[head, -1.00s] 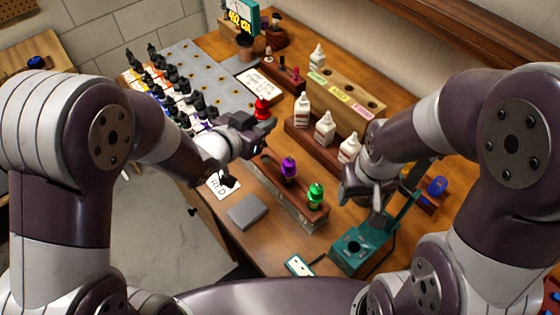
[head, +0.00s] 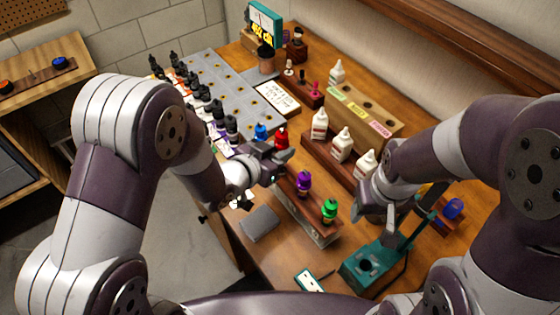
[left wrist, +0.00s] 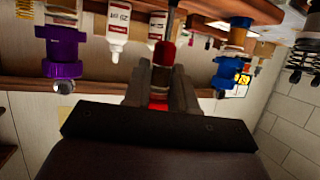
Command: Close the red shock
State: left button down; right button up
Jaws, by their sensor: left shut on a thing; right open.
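The red shock (head: 282,138) stands between the blue shock (head: 260,132) and the purple shock (head: 304,183) in the head view. My left gripper (head: 284,156) is shut on the red shock, which also shows between the two fingers in the left wrist view (left wrist: 162,56). The fingers hide part of its body, and I cannot tell how far its cap is seated. My right gripper (head: 374,210) is open and empty near the teal device.
White bottles (head: 342,145) stand on a wooden rack behind the shocks. Dark-capped bottles (head: 216,108) line the grey mat at the left. A grey pad (head: 260,223) lies in front of the stand, and a teal device (head: 370,265) stands at the front right.

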pick_arm(q)
notch_tip(320, 180, down, 4)
jog(key=shift+f, duration=0.1)
dwell(0.4)
jog(key=shift+f+b, duration=0.6)
jog(key=c, duration=0.9)
grip_release()
